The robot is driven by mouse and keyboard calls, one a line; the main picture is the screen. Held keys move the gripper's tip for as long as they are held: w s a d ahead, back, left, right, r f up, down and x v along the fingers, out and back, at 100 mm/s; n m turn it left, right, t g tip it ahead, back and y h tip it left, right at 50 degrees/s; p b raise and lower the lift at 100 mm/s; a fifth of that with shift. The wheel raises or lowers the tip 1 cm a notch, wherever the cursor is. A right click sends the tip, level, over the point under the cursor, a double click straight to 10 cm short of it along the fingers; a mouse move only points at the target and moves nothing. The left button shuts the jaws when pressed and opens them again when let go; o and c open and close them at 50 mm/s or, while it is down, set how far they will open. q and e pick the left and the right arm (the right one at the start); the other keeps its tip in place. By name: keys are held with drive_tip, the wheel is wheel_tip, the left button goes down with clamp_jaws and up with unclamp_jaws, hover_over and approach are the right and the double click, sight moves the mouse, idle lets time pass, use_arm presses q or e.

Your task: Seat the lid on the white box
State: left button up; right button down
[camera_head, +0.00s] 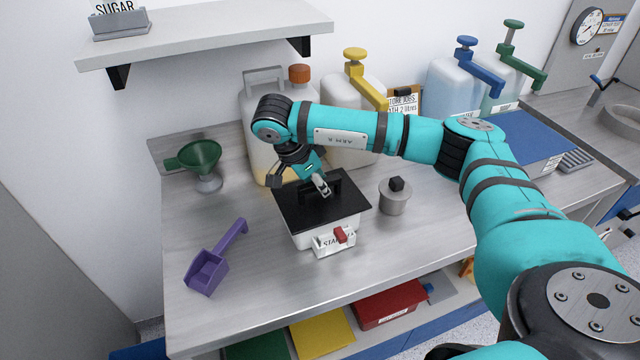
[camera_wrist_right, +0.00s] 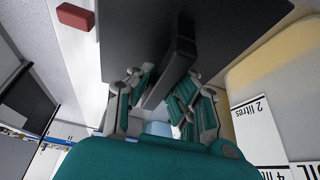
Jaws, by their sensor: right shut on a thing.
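A black lid (camera_head: 322,213) with a raised bar handle (camera_head: 344,182) lies over the white box (camera_head: 303,240) on the steel worktop. The box carries a label and a red part (camera_head: 340,234) on its front. My right gripper (camera_head: 322,185) reaches down from above and is shut on the lid's handle. In the right wrist view the fingers lie on either side of the black handle (camera_wrist_right: 178,62), below the dark lid (camera_wrist_right: 235,25). The lid roughly covers the box top; I cannot tell whether it sits flush. My left gripper is not in view.
A metal pot with a black knob (camera_head: 396,196) stands close right of the box. Large jugs (camera_head: 262,130) stand behind. A purple scoop (camera_head: 209,268) and a green funnel (camera_head: 198,157) are at left. A shelf (camera_head: 210,35) overhangs the back.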

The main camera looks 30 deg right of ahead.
drive_tip(key=shift+f+b, duration=0.65)
drive_tip(key=shift+f, duration=0.25)
drive_tip(key=c, duration=1.2)
unclamp_jaws()
drive_tip(key=shift+r, duration=0.15)
